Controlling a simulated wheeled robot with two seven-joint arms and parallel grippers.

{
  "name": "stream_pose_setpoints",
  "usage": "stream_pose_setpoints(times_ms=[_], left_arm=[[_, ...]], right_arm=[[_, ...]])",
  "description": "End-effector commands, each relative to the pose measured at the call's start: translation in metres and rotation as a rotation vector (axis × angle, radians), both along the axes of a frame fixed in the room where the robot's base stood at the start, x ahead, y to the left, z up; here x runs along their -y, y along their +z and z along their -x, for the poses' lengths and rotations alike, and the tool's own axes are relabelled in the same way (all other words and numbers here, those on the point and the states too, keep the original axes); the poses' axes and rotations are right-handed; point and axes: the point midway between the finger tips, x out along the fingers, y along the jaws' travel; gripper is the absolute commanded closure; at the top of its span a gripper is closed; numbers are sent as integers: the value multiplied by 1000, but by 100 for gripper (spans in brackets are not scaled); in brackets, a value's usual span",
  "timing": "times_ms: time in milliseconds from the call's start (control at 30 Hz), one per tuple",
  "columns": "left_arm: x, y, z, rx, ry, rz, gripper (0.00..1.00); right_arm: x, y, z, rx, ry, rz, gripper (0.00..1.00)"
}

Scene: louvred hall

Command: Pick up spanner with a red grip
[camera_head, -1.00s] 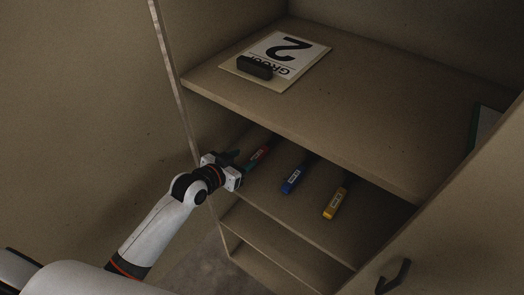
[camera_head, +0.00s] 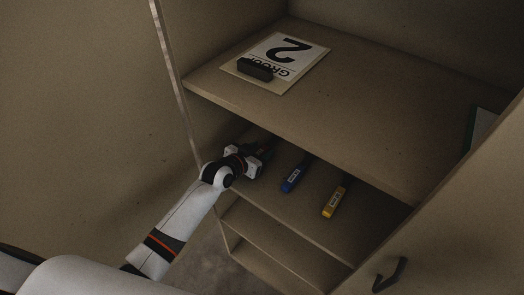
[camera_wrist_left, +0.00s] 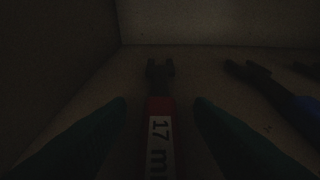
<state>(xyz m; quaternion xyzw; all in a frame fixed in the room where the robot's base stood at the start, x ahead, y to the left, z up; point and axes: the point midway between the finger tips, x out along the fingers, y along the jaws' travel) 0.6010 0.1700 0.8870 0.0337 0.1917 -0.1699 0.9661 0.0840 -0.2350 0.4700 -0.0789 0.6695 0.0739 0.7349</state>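The spanner with a red grip (camera_wrist_left: 159,106) lies on the shelf in the left wrist view, its open jaw pointing away and a white "17 m" label on its handle. My left gripper (camera_wrist_left: 160,103) is open, with one dark green finger on each side of the red handle and gaps between. In the head view my left gripper (camera_head: 257,158) reaches into the lower compartment and hides most of the red spanner. My right gripper is not in view.
A blue-handled spanner (camera_head: 293,179) and a yellow-handled spanner (camera_head: 334,201) lie to the right on the same shelf (camera_head: 300,212). The upper shelf (camera_head: 350,105) overhangs them and carries a sign (camera_head: 292,50) with a black object. The cabinet's side wall is close on the left.

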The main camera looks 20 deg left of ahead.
Motion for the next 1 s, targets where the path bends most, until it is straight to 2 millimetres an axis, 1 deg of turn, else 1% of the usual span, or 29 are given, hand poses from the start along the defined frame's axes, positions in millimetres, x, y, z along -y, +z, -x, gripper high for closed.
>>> stream_pose_setpoints(times_ms=[33,200,267,300,467,567,667,900,1000], left_arm=[[0,0,0,0,0,0,61],[0,0,0,-1,0,0,89],[0,0,0,-1,0,0,98],[0,1,0,1,0,0,100],[0,1,0,1,0,0,100],[0,4,0,2,0,1,100],[0,17,0,5,-1,0,100],[0,65,0,7,-1,-1,100],[0,82,0,6,-1,-2,100]], right_arm=[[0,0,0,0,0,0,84],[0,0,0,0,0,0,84],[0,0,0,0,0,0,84],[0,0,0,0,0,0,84],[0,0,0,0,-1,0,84],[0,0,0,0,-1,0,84],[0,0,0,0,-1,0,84],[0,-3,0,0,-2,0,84],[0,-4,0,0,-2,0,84]])
